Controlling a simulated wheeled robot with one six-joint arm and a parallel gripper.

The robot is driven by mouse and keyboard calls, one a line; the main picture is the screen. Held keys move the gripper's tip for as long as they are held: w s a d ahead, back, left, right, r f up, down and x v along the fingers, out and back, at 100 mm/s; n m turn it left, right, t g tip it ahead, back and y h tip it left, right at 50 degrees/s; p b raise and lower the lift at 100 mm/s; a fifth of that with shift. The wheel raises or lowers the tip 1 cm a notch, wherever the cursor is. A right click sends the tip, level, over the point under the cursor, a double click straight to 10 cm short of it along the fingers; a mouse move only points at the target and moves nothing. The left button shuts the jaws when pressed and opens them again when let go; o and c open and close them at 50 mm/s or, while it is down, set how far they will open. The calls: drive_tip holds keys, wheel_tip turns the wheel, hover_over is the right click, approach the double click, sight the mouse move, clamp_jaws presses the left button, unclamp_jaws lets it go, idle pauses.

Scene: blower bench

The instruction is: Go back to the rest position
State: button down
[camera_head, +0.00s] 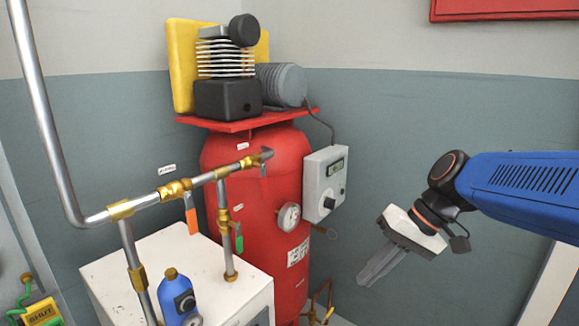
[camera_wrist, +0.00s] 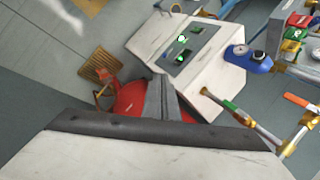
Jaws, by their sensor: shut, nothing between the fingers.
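My gripper (camera_head: 378,266) is at the right of the head view, its grey fingers together and pointing down and left. It hangs in free space to the right of the red compressor tank (camera_head: 245,158) and touches nothing there. In the wrist view my gripper (camera_wrist: 160,80) shows its fingers closed with nothing held, in front of part of the red tank (camera_wrist: 130,98).
A grey control box (camera_head: 325,182) and a round gauge (camera_head: 289,216) are on the tank's side. Metal pipes with brass fittings (camera_head: 175,190) run above a white cabinet (camera_head: 165,260). A blue bottle (camera_head: 178,298) stands at the front.

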drive_tip(key=s+d+f+t+h, duration=0.4)
drive_tip(key=s+d+f+h, duration=0.2)
drive_tip(key=s+d, duration=0.4)
drive_tip(key=shift+d+f+m+h, duration=0.3)
drive_tip(key=shift+d, duration=0.8)
drive_tip(key=shift+s, duration=0.1)
